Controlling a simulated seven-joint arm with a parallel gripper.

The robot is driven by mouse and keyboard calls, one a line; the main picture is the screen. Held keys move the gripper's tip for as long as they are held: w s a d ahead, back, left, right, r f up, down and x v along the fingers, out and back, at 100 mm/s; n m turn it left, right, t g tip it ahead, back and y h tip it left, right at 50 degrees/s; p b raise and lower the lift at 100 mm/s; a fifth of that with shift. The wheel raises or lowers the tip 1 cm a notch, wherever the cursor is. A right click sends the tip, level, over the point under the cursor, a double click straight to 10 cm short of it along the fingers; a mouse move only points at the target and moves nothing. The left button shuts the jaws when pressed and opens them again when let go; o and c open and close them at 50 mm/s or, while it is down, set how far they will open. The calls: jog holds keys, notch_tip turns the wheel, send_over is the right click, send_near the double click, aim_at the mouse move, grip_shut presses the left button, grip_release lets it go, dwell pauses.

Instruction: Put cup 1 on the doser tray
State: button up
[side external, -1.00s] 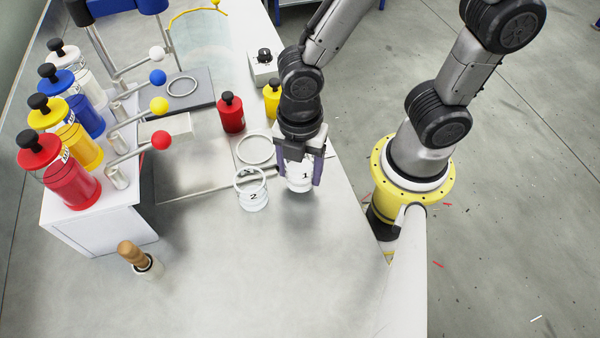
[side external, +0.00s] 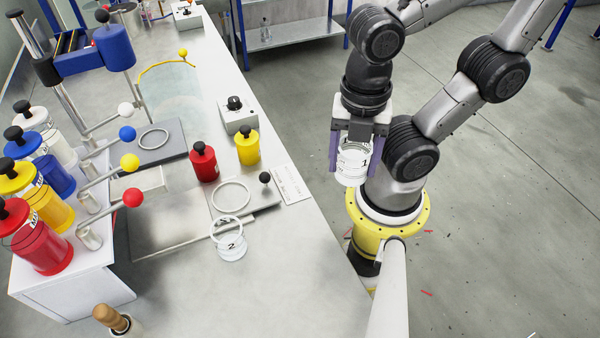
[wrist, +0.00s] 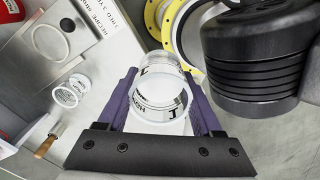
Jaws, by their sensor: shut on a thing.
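Cup 1 (side external: 354,163), a clear cup with a black "1", is held between the purple fingers of my gripper (side external: 352,160). It hangs in the air to the right of the bench's edge; it also shows between the fingers in the wrist view (wrist: 160,92). A steel plate with a white ring (side external: 231,196) lies mid-bench. A dark grey plate with another ring (side external: 172,152) lies farther back, near the coloured levers. No label shows which is the doser tray. Both rings look empty.
Cup 2 (side external: 232,246) stands at the front of the ringed steel plate. Red (side external: 203,163) and yellow (side external: 247,148) bottles stand behind that plate. A rack of coloured bottles with ball levers (side external: 60,250) is at left. A wooden-handled tool (side external: 112,320) stands at front left.

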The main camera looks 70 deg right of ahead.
jog(key=w+a+r, duration=0.2)
jog(key=w, duration=0.3)
send_over(231, 197)
jog(key=shift+m, duration=0.3)
notch_tip(231, 197, down, 10)
jog(key=shift+s+r, duration=0.1)
jog(key=shift+f, duration=1.6)
jog(key=shift+f, duration=0.15)
jog(key=o, duration=1.4)
jog(key=shift+o, duration=0.2)
